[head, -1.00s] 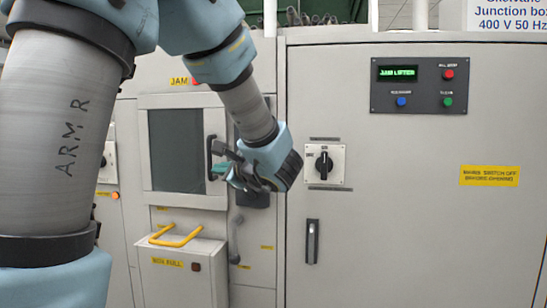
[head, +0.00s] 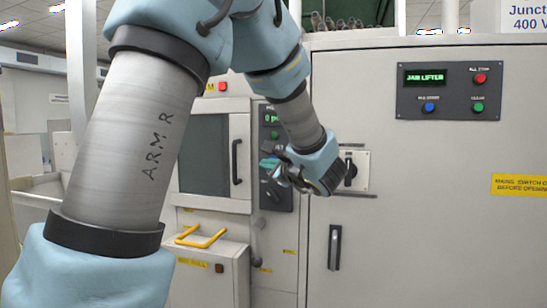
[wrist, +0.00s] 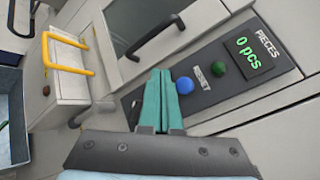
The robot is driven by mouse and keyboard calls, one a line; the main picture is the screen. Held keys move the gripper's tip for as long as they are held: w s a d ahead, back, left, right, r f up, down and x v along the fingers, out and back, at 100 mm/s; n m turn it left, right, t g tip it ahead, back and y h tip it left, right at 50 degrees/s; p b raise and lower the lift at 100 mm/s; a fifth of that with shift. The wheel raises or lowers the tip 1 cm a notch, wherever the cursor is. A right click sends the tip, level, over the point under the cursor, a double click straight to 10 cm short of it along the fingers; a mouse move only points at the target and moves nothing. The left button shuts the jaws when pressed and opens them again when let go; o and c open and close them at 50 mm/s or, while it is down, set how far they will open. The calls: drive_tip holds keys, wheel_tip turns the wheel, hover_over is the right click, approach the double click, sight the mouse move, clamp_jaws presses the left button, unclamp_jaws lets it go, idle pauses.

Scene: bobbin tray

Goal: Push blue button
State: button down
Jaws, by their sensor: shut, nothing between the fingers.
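Another blue button (head: 429,107) is on the upper-right panel, far from my gripper.
The upper-right panel (head: 407,112) also has a red button (head: 480,79) and a green button (head: 478,107). A door handle (head: 237,162) and a box with a yellow handle (head: 201,237) are at left.

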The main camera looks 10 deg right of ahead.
drive_tip(key=shift+w+d+p, duration=0.1)
drive_tip(key=shift+w+d, duration=0.35)
drive_tip(key=shift+w, duration=0.4)
drive_tip(key=shift+w+d+p, duration=0.1)
drive_tip(key=shift+w+d, duration=0.4)
drive_tip(key=shift+w, duration=0.4)
drive_tip(key=shift+w+d+p, duration=0.1)
drive_tip(key=shift+w+d, duration=0.35)
drive_tip(key=shift+w, duration=0.4)
drive_tip(key=shift+f, duration=0.1)
drive_tip(key=shift+w+d+b, duration=0.2)
drive_tip(key=shift+w+b, duration=0.15)
drive_tip(key=shift+w+d, duration=0.25)
drive_tip(key=shift+w, duration=0.2)
idle(0.7)
drive_tip(key=shift+s+b, duration=0.1)
drive_tip(key=shift+b, duration=0.3)
drive_tip(key=shift+s+a+b, duration=0.45)
drive_tip(key=shift+s+b, duration=0.1)
drive_tip(key=shift+s, duration=0.15)
